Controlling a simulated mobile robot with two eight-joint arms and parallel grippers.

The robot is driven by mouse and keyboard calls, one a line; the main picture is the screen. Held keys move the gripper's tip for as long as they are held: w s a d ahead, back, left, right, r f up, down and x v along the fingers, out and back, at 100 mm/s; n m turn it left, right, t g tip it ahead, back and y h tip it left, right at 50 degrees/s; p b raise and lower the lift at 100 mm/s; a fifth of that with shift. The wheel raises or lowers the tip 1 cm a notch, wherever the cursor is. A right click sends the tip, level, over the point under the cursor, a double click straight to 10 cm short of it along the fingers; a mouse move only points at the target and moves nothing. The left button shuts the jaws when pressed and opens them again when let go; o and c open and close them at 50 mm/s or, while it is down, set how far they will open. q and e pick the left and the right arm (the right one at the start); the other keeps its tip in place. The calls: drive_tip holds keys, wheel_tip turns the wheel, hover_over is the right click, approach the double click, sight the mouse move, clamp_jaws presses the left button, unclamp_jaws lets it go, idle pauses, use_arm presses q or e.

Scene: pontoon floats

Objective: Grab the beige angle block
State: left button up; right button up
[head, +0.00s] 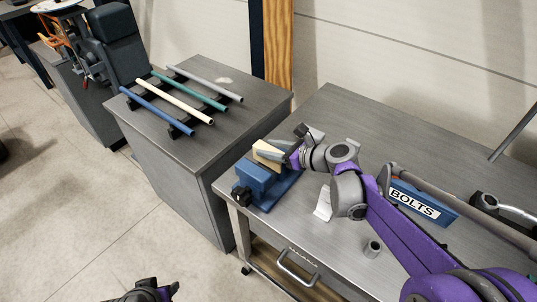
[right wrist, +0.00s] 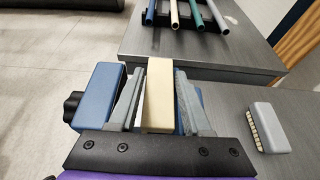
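The beige angle block (head: 266,152) sits at the blue vise (head: 262,183) on the near left corner of the metal workbench. In the right wrist view the block (right wrist: 158,100) lies lengthwise between the grey fingers of my right gripper (right wrist: 164,88). The fingers stand on either side of it, and a narrow strip shows between the block and the right finger. The gripper looks open around the block; contact at the tips is hard to judge. The vise also shows in the right wrist view (right wrist: 98,95). My left gripper (head: 152,292) is at the bottom edge, partly cut off.
A grey cabinet (head: 200,150) to the left carries several coloured tubes on dark racks. A brush (right wrist: 268,127) lies right of the vise.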

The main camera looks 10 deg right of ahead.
clamp_jaws()
drive_tip(key=shift+r, duration=0.1)
